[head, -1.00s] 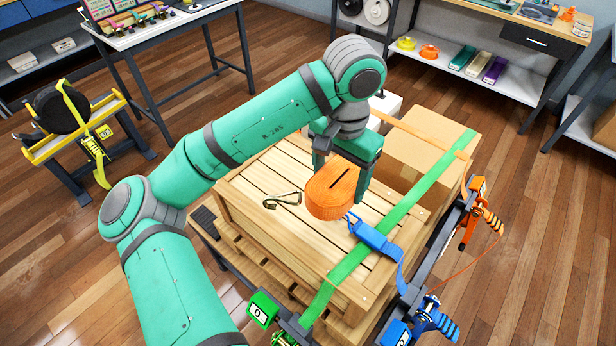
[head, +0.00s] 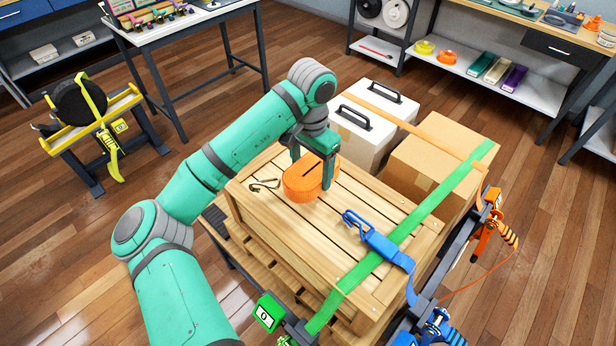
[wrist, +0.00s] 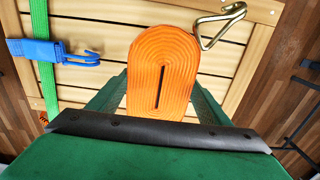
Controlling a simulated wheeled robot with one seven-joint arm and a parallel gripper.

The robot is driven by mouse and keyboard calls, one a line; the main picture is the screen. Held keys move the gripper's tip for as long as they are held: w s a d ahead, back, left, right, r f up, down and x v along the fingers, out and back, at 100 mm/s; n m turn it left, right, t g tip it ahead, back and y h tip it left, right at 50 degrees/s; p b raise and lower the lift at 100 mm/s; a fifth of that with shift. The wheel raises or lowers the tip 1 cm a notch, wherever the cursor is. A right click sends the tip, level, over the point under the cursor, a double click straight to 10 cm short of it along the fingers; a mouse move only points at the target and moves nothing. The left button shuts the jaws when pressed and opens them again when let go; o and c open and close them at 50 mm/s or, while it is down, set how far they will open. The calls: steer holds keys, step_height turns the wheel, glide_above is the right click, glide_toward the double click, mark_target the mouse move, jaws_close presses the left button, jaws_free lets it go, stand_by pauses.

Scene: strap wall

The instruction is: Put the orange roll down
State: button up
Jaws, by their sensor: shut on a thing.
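The orange roll (head: 303,187) is a flat oval coil of webbing with a dark slot in its top. My gripper (head: 315,172) is shut on it, one finger on each side. The roll is low over the slatted wooden crate (head: 340,243), near its far left part; I cannot tell whether it touches the slats. In the wrist view the roll (wrist: 162,75) sits between the green fingers. A metal hook (head: 264,185) lies on the crate just left of the roll, and it also shows in the wrist view (wrist: 222,22).
A green strap (head: 405,230) crosses the crate and a cardboard box (head: 440,160). A blue strap end with a hook (head: 378,240) lies on the crate. White cases with black handles (head: 365,125) stand behind. The crate's front left slats are clear.

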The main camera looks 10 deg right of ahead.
mark_target(308, 178)
steer(key=shift+w+a+f, duration=0.2)
steer(key=shift+w+f, duration=0.15)
steer(key=shift+f, duration=0.05)
steer(key=f, duration=0.3)
steer(key=shift+w, duration=0.25)
steer(key=shift+s+f, duration=0.15)
steer(key=shift+f, duration=0.1)
steer(key=shift+f, duration=0.1)
steer(key=o, duration=1.5)
steer(key=shift+c, duration=0.2)
step_height(308, 178, up, 12)
steer(key=shift+r, duration=0.1)
